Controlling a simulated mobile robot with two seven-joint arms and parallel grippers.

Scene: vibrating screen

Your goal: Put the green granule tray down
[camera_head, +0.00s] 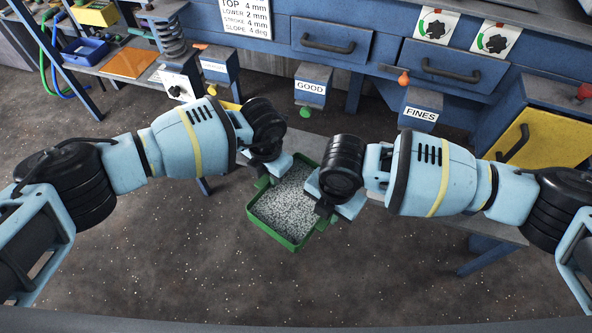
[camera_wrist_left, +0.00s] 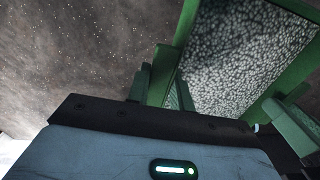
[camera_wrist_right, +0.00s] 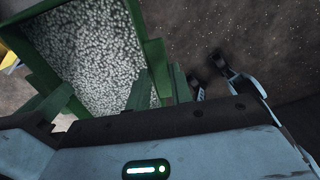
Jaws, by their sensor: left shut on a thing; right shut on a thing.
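The green granule tray (camera_head: 271,234) is in the middle of the head view, filled with white-grey granules (camera_head: 285,205). My left gripper (camera_head: 264,180) is shut on its far left side, and my right gripper (camera_head: 325,207) is shut on its right side. The tray hangs between both grippers with dark floor showing around its near end. Its green wall also shows in the left wrist view (camera_wrist_left: 161,73) and in the right wrist view (camera_wrist_right: 156,62). The grips themselves are partly hidden by the wrists.
A grey bench top (camera_head: 308,146) shows behind the tray, partly hidden by my arms. The blue machine carries spouts labelled GOOD (camera_head: 311,87) and FINES (camera_head: 420,113). A blue tray (camera_head: 85,51) lies on the left bench. Floor is clear in front.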

